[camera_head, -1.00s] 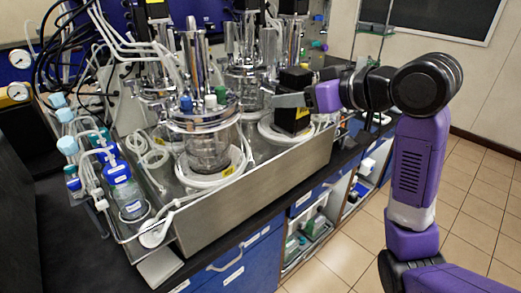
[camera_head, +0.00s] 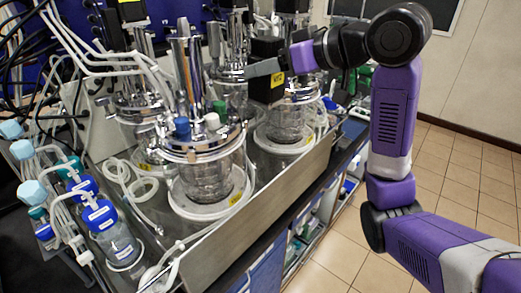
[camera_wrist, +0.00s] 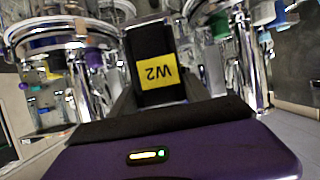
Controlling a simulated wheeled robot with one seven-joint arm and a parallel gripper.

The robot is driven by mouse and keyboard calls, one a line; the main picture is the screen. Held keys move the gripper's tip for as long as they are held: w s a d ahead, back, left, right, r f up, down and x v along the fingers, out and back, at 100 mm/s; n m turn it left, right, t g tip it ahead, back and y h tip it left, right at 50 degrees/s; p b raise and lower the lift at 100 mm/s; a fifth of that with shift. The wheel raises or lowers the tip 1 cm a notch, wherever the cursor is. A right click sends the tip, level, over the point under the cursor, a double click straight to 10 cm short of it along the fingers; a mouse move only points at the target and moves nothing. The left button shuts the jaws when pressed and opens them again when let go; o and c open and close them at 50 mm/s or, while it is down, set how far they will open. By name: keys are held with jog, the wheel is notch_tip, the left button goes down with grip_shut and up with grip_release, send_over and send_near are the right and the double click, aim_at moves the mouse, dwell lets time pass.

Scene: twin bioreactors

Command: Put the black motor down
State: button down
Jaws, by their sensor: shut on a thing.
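The black motor (camera_head: 262,88) is a box with a yellow label. In the wrist view the motor (camera_wrist: 147,42) lies between the fingers, its label reading W2 upside down. My gripper (camera_head: 268,68) is shut on it, with a grey finger across its upper part in the head view. The motor looks upright, at the left edge of the right front glass vessel's metal lid (camera_head: 303,93). I cannot tell whether it touches anything below.
The left front vessel (camera_head: 205,178) has blue, green and white caps on its lid. Both front vessels stand in a steel tray (camera_head: 262,205). Capped bottles (camera_head: 112,238) and tubes crowd the left. Other black motors (camera_head: 130,10) stand behind. The tiled floor at right is clear.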

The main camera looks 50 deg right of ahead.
notch_tip(320, 180, down, 18)
jog(key=shift+f, duration=0.1)
dwell(0.5)
jog(key=shift+f+b, duration=0.1)
jog(key=shift+b, duration=0.25)
jog(key=c, duration=0.5)
grip_release()
jog(key=shift+f, duration=0.1)
jog(key=shift+s+r, duration=0.25)
jog(key=shift+s, duration=0.05)
jog(key=v, duration=1.1)
jog(key=shift+s+r+b, duration=0.15)
jog(key=shift+s+b, duration=0.05)
jog(key=shift+b, duration=0.15)
